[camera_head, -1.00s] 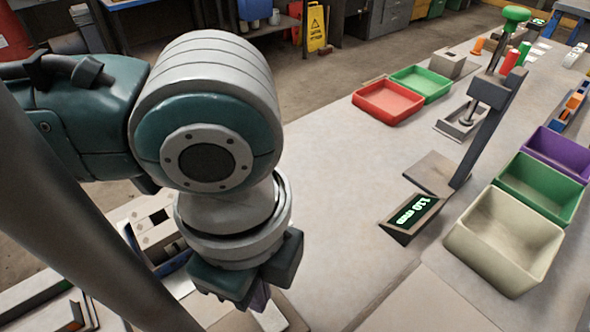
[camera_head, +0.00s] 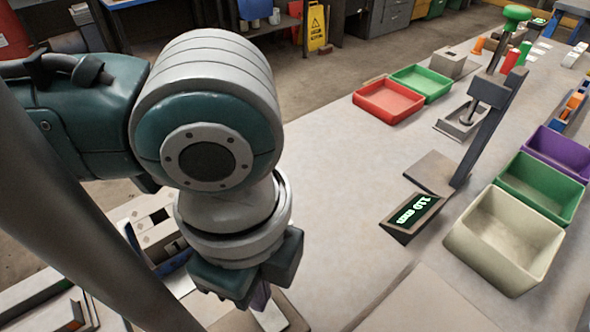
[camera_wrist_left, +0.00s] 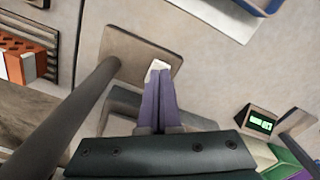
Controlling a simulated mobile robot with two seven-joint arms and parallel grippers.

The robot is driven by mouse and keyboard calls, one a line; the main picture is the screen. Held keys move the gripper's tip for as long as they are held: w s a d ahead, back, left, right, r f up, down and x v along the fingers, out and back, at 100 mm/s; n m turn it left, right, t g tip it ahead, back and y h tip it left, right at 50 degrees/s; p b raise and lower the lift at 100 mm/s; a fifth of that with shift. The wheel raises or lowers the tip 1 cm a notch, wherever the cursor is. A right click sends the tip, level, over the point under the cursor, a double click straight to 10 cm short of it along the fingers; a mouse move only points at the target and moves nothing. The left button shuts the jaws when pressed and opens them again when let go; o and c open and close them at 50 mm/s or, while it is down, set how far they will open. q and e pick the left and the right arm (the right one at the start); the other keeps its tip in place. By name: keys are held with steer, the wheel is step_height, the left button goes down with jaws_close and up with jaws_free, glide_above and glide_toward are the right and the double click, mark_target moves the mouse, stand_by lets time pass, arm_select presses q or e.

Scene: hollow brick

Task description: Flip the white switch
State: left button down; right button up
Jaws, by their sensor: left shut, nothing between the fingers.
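The white switch (camera_wrist_left: 157,66) shows as a small white piece on a brown-grey plate (camera_wrist_left: 118,46) in the left wrist view. My left gripper (camera_wrist_left: 158,84) is shut and empty. Its purple fingers point at the switch, with the tips at or just over it; I cannot tell whether they touch. In the head view my left gripper (camera_head: 260,298) hangs low over the near edge of the table, beside a white piece (camera_head: 271,318) that appears to be the switch. The gripper body and fingers hide part of it. My right gripper is not in view.
A display (camera_head: 412,216) on a stand, a cream bin (camera_head: 505,238), a green bin (camera_head: 540,188) and a red tray (camera_head: 388,99) stand to the right. A red-orange hollow brick (camera_wrist_left: 20,58) lies at the left in the wrist view. The middle of the table is clear.

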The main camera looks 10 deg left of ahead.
arm_select(q)
steer(key=shift+f+b, duration=0.6)
steer(key=shift+f, duration=0.3)
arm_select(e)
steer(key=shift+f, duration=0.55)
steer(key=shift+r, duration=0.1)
arm_select(q)
step_height(320, 180, up, 7)
steer(key=p, duration=0.8)
steer(key=shift+r, duration=0.1)
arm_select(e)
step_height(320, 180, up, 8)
